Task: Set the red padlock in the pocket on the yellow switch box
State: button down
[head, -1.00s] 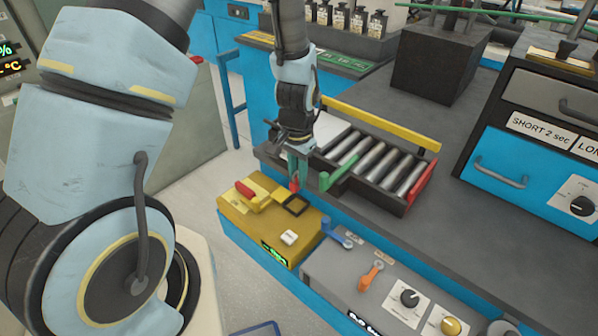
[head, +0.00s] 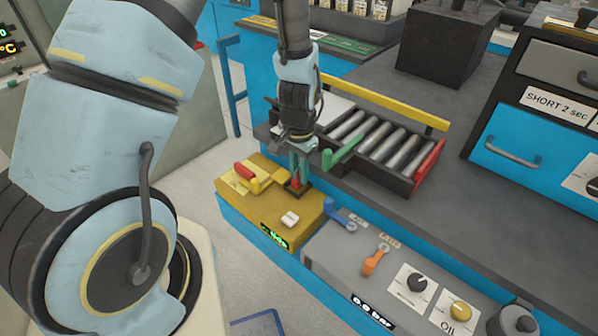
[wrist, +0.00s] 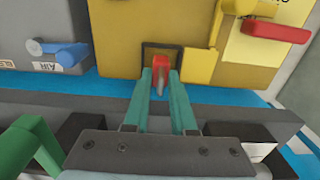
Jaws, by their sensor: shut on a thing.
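The yellow switch box (head: 262,219) stands at the front left of the bench, with a red-handled lever (head: 245,171) on its top. My gripper (head: 298,182) is over the box's back right part, its green fingers pointing down. It is shut on the red padlock (wrist: 160,62), which shows between the fingertips in the wrist view. The dark-framed square pocket (wrist: 147,48) lies right at the padlock, which overlaps it in this view. I cannot tell whether the padlock touches the pocket's floor. In the head view the fingers hide most of the padlock and part of the pocket.
A roller tray (head: 385,150) with green, yellow and red bars stands close behind my gripper. A grey panel (head: 335,262) with blue and orange levers and knobs is right of the box. A blue drawer unit (head: 520,140) stands at the right.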

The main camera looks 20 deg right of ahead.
jog(key=shift+f+b, duration=0.4)
jog(key=shift+f, duration=0.2)
jog(key=c, duration=0.7)
grip_release()
jog(key=shift+o, duration=0.2)
notch_tip(320, 180, up, 11)
jog(key=shift+f+b, duration=0.1)
jog(key=shift+b, duration=1)
jog(key=a+r+n, duration=0.2)
jog(key=a+n, duration=0.1)
jog(key=a, duration=0.5)
jog(key=a+r+n+t, duration=0.1)
jog(key=a+r+n, duration=0.2)
jog(key=a, duration=0.6)
jog(key=w+a+r+n, duration=0.1)
jog(key=a+r+n, duration=0.1)
jog(key=a+n, duration=0.3)
jog(key=a, duration=0.3)
jog(key=shift+a+r+t, duration=0.2)
jog(key=shift+a+t, duration=0.1)
jog(key=shift+a, duration=0.05)
